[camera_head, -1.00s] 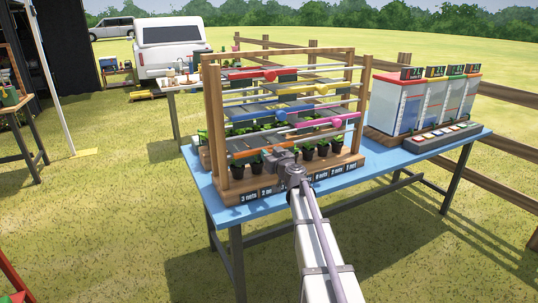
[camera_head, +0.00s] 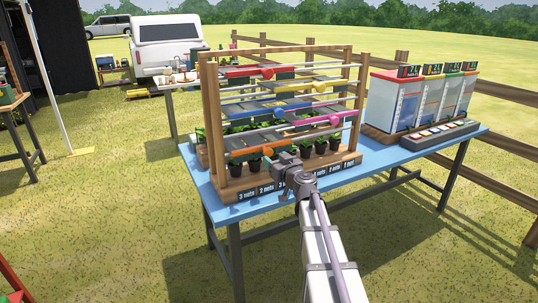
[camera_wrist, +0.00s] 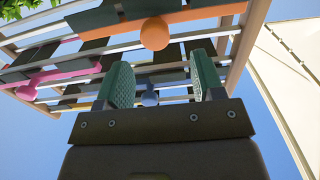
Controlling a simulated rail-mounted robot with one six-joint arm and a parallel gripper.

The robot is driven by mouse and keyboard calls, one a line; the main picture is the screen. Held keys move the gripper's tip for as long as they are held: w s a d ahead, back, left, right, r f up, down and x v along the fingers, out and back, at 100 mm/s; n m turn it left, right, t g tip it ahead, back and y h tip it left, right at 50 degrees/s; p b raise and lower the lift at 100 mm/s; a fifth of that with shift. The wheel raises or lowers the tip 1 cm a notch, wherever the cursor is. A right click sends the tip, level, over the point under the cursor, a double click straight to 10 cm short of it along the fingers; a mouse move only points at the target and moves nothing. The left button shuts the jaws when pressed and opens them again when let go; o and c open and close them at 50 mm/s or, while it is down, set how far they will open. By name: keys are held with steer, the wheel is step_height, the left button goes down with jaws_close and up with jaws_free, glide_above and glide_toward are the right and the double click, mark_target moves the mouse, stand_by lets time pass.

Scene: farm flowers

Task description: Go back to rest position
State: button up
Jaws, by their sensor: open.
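My gripper (camera_head: 272,157) is at the front of the wooden rack (camera_head: 211,120), near its lower row, in the head view. In the wrist view my gripper (camera_wrist: 163,88) shows two green textured fingers spread apart with nothing between them. An orange knob (camera_wrist: 154,33) lies beyond the fingertips, apart from them. A blue knob (camera_wrist: 150,98) shows between the fingers, farther off. A pink handle (camera_wrist: 28,91) is at the left. In the head view the red (camera_head: 267,72), blue and pink handles sit on the rack's rails; my wrist partly hides the orange one (camera_head: 267,151).
The rack stands on a blue table (camera_head: 385,158). Several potted plants (camera_head: 320,148) sit in its base above number labels. A box with coloured panels (camera_head: 420,98) and a button strip (camera_head: 430,135) stand at the right. A wooden fence (camera_head: 500,95) runs behind. Grass in front is clear.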

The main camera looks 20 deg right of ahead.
steer(key=s, duration=0.3)
steer(key=shift+s+d, duration=0.15)
steer(key=shift+s, duration=0.25)
